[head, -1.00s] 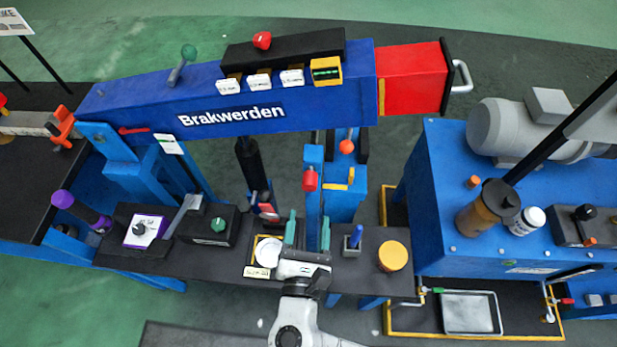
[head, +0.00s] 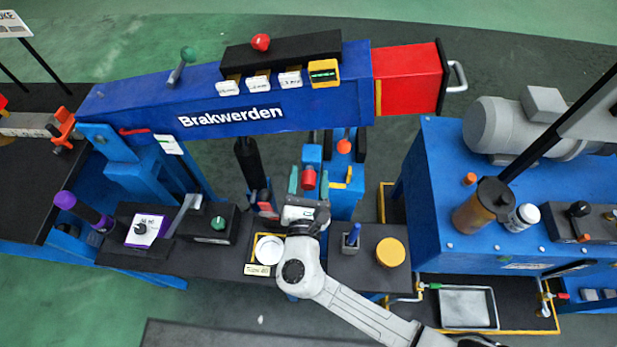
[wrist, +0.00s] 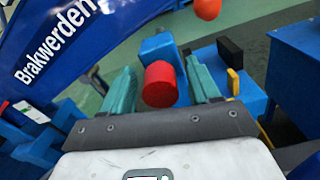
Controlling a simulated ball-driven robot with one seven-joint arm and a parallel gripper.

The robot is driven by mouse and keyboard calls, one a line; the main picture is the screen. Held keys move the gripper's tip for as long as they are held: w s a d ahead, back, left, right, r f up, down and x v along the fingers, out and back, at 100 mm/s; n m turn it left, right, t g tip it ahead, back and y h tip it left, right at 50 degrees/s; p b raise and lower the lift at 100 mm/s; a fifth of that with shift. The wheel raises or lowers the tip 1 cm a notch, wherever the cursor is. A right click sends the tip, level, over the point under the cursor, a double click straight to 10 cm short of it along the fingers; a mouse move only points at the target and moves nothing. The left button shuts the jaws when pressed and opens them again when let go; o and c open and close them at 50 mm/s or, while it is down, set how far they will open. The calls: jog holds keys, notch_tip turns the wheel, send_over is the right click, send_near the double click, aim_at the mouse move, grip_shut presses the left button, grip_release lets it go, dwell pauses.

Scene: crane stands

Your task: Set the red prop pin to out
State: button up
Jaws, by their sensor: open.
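The red prop pin (head: 308,178) is a short red cylinder standing out from a blue post (head: 312,154) below the crane boom. In the wrist view the red pin (wrist: 160,86) shows its round end, between my two fingers. My gripper (head: 308,184) has green fingers, open, one on each side of the pin. The wrist view shows gaps between the pin and both fingers of my gripper (wrist: 161,88). I cannot tell how far along the fingers the pin reaches.
The blue boom (head: 230,100) spans above. An orange ball knob (head: 344,146) and a yellow bar (head: 338,185) are close on the right. A black cylinder (head: 250,164) stands left. The bench (head: 350,270) carries a blue-handled item (head: 353,238) and a yellow-topped jar (head: 390,252).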

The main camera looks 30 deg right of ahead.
grip_shut()
dwell(0.5)
jog(key=shift+s, duration=0.1)
